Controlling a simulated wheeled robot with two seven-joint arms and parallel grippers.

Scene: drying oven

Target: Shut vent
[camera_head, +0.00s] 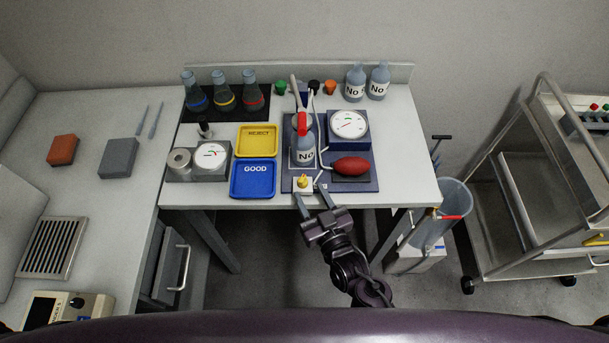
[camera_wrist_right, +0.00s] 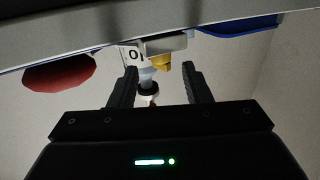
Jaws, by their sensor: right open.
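The vent seems to be the small yellow knob (camera_head: 303,181) on a white block at the front edge of the dark apparatus pad (camera_head: 358,185). In the right wrist view the yellow knob (camera_wrist_right: 161,62) shows beside a white plate (camera_wrist_right: 133,54) with dark marks. My right gripper (camera_head: 311,190) is open at the table's front edge, its fingers on either side of the block's front. In the wrist view the open fingers (camera_wrist_right: 159,75) have the knob beyond and between their tips, apparently apart from it. A grey part with a dark ring also shows between them. My left gripper is not in view.
A bottle (camera_head: 304,154) with a red top stands behind the knob. A red bulb (camera_head: 351,166) and a dial gauge (camera_head: 349,125) are to the right. The blue GOOD tray (camera_head: 254,179) and yellow REJECT tray (camera_head: 257,140) are to the left. The table's front right is clear.

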